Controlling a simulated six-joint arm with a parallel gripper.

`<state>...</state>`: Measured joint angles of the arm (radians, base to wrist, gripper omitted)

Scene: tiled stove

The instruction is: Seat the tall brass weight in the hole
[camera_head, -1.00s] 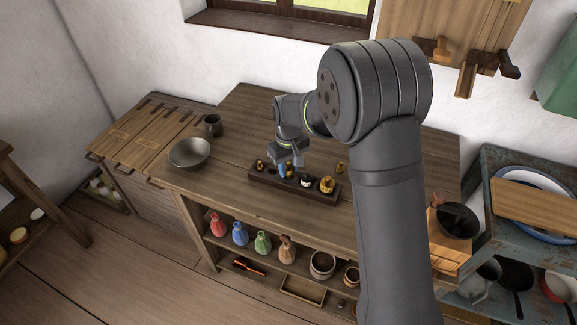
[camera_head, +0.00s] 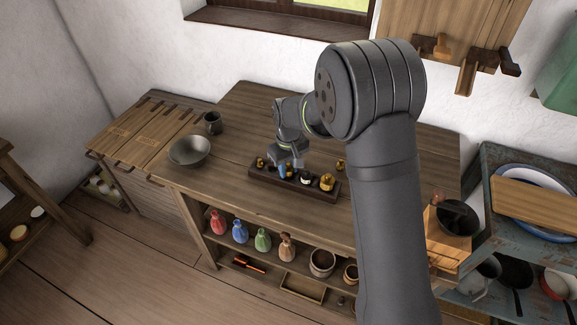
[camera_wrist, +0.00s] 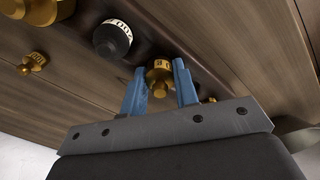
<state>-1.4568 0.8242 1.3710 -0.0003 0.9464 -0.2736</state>
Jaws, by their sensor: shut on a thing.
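My gripper (camera_head: 288,171) is over the dark wooden block (camera_head: 290,191) on the bench. In the wrist view, its two blue fingers (camera_wrist: 159,68) are shut on a brass weight (camera_wrist: 158,76) with a marked collar and a knob. The held weight is at the block, between the black weight and the block's left end. The fingers hide most of it in the head view. I cannot tell whether its base is in a hole or just above one.
The block also bears a black weight (camera_head: 305,180), a large brass weight (camera_head: 327,184) and a small brass one (camera_head: 260,163). Another brass weight (camera_head: 340,166) stands behind the block. A grey bowl (camera_head: 189,151) and a dark mug (camera_head: 213,123) are to the left, with bare bench between.

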